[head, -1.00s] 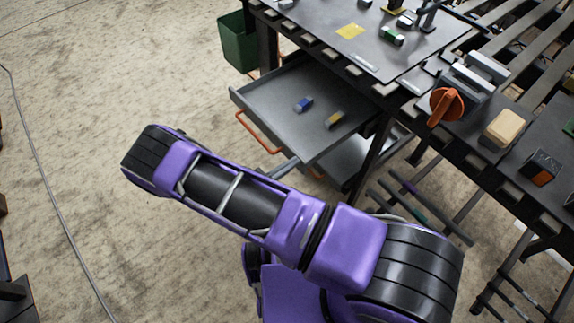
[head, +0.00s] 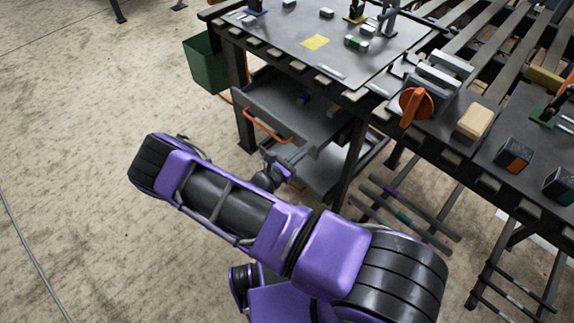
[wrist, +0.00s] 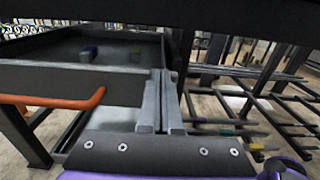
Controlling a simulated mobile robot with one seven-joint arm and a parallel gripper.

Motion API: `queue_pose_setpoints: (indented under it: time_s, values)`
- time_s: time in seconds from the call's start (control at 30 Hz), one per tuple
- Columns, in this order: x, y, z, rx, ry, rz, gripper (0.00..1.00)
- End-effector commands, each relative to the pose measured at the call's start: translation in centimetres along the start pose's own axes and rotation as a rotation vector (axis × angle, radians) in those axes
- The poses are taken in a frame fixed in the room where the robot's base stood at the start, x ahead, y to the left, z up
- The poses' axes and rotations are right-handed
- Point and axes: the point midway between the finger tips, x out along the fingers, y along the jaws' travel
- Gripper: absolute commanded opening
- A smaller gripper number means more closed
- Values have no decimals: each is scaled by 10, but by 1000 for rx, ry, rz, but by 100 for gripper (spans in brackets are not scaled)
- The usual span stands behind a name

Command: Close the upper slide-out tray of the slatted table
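The upper slide-out tray (head: 285,112) is a dark grey drawer under the slatted table (head: 300,62). It sticks out partway at the table's front. Its orange bar handle (head: 266,128) is on the front face. In the wrist view, the tray front (wrist: 70,82) and handle (wrist: 60,101) are left of my gripper (wrist: 162,75). My gripper's two grey fingers lie side by side, shut with nothing seen between them, at the right end of the tray front. Whether they touch it is unclear. In the head view my gripper (head: 290,163) is partly hidden by my arm.
A blue block (wrist: 88,53) and a yellowish block (wrist: 136,54) lie in the tray. A lower grey tray (head: 322,170) is beneath. A green bin (head: 206,66) hangs at the table's left. Black legs flank the tray; the floor in front is clear.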

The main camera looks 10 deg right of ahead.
Motion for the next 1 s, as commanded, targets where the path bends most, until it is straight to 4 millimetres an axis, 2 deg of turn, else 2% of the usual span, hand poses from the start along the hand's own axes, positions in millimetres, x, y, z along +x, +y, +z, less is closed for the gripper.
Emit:
queue_pose_setpoints:
  time_s: [0.03, 0.2, 0.4, 0.63, 1.0]
  values:
    - [15, -2, -1, -1, -3, -5, 0]
    - [52, -2, -1, -1, -2, -4, 0]
    - [83, -1, -1, 1, -1, -3, 0]
    - [98, 0, 0, 0, 0, -1, 0]
    - [104, 0, 1, 1, -2, 0, 0]
